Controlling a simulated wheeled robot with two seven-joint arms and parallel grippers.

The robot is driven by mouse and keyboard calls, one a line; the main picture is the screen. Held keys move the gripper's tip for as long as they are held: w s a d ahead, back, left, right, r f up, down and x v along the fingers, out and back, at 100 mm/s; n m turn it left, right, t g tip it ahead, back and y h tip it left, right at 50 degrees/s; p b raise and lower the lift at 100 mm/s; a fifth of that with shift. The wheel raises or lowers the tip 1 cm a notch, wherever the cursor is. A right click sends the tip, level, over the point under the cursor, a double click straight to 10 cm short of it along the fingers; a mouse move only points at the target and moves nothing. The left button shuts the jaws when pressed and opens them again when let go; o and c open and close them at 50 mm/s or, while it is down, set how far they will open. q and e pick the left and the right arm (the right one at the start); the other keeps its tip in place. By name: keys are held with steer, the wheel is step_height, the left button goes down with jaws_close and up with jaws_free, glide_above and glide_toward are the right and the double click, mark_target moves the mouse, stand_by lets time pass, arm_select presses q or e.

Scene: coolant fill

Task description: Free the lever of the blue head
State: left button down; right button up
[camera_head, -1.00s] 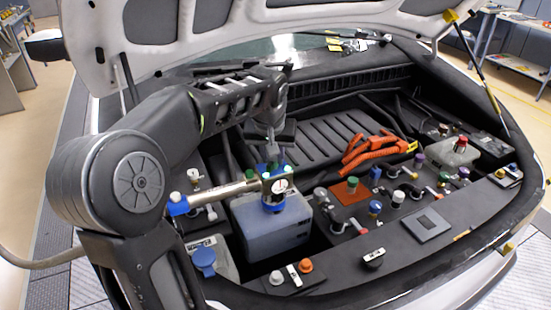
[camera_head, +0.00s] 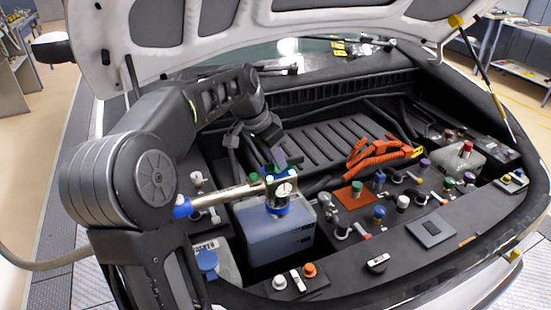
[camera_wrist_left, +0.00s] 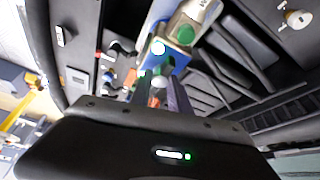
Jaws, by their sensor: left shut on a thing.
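The blue head (camera_head: 277,209) sits on top of the grey-blue tank (camera_head: 275,240), with a round white gauge (camera_head: 284,189) on its front. A silver tube (camera_head: 228,194) with a blue end runs left from the head. My left gripper (camera_head: 285,164) reaches down to the top of the head, jaws tilted. In the wrist view its jaws (camera_wrist_left: 160,92) are shut at a small pale knob-like part, seemingly the lever, beside the blue head (camera_wrist_left: 178,58). The fingers hide most of this part, so its position is unclear. My right gripper is not in view.
Several coloured caps and connectors stand at the right, around an orange-brown plate (camera_head: 350,195). A blue cap (camera_head: 206,260) is at the front left. The raised hood (camera_head: 300,20) hangs above the bay.

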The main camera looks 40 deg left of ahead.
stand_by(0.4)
arm_select(q)
steer(key=c, duration=1.2)
jaws_free()
steer(key=v, duration=0.8)
steer(key=shift+b, duration=0.35)
steer(key=shift+f, duration=0.1)
